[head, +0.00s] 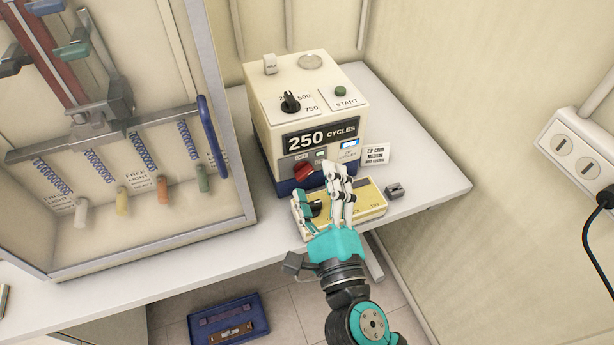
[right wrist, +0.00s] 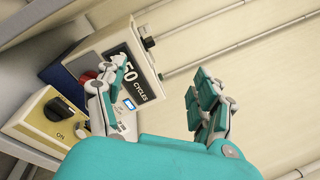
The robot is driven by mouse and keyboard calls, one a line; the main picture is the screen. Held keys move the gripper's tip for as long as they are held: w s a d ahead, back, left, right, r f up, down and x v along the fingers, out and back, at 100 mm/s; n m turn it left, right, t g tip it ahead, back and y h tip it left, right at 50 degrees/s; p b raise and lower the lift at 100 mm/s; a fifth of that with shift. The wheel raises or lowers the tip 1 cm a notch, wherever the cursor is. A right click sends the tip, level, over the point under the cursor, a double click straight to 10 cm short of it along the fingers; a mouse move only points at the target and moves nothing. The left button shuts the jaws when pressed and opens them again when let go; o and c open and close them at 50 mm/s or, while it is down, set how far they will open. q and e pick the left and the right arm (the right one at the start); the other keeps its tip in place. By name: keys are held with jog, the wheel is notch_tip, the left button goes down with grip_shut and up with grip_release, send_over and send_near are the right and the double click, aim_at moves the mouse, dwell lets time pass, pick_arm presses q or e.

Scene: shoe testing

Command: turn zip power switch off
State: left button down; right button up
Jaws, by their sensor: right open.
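A cream and dark blue machine (head: 330,95) marked "250 CYCLES" stands on the table. A red switch (head: 303,171) sits low on its front, with small labels above it; I cannot read its setting. I cannot tell which control is the zip power switch. My right gripper (head: 325,194) is open over the yellow box, partly hiding it, with no object between its fingers. My left gripper is not in view.
A framed test rig (head: 150,240) with coloured pegs stands at the left. A small card (head: 376,154) and a small grey piece (head: 394,190) are right of the machine. A blue tray (head: 228,320) lies below. The table's right end (head: 432,178) is clear.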

notch_tip(320, 180, down, 10)
jog(key=s+m+g+h, duration=0.2)
jog(key=m+g, duration=0.2)
jog(key=g, duration=0.1)
jog(key=b, duration=0.8)
send_near(306, 177)
jog(key=x, duration=0.8)
jog(key=shift+w+f, duration=0.1)
jog(key=shift+f, duration=0.05)
jog(key=shift+w, duration=0.6)
